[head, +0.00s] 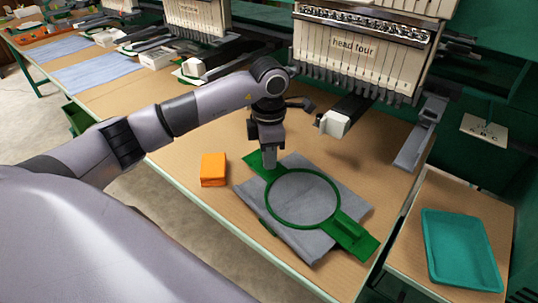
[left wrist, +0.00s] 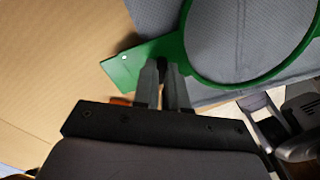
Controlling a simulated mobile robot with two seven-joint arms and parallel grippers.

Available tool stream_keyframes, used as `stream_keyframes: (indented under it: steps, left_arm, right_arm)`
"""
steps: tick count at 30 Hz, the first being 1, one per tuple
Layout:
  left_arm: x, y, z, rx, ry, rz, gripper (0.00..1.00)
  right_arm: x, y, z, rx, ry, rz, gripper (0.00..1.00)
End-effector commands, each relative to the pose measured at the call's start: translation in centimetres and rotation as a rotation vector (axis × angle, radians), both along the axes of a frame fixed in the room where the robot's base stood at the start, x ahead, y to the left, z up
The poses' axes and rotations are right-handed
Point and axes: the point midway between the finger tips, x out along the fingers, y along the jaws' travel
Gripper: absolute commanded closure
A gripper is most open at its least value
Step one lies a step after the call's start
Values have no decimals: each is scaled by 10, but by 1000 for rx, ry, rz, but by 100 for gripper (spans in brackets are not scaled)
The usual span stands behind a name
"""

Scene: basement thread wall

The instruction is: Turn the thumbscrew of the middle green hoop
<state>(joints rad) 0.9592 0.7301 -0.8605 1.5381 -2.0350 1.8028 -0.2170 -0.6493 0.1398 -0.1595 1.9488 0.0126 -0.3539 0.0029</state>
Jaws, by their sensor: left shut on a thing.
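The green hoop (head: 336,208) lies on grey cloth (head: 300,247) at the near end of the table, with flat green arms on two sides. Its ring and one green arm also show in the left wrist view (left wrist: 184,45). My left gripper (head: 269,164) points down at the hoop's far-left side, where the ring meets that arm. In the left wrist view its fingertips (left wrist: 162,70) are shut on a small black thumbscrew (left wrist: 161,67) beside the ring. In the head view the fingers hide the thumbscrew. My right gripper is in neither view.
An orange block (head: 213,169) lies left of the cloth. The embroidery head labelled "head four" (head: 350,47) overhangs behind, with a white-ended arm (head: 334,124) reaching forward. A teal tray (head: 432,251) lies on a side table at right.

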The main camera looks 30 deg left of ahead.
Motion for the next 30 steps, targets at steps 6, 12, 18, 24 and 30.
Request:
stream_keyframes:
  steps: [6, 12, 18, 24, 30]
  left_arm:
    - [1, 0, -1, 1, -2, -114, 100]
    - [1, 0, -1, 0, -3, -285, 100]
    - [1, 0, -2, 1, -3, -476, 100]
    - [1, 0, -1, 1, -3, -660, 100]
    - [0, 0, -1, 0, -3, -820, 100]
  right_arm:
    - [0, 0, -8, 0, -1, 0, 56]
    - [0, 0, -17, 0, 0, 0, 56]
    - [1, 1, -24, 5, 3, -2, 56]
    - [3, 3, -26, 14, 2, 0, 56]
    - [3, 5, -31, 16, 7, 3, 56]
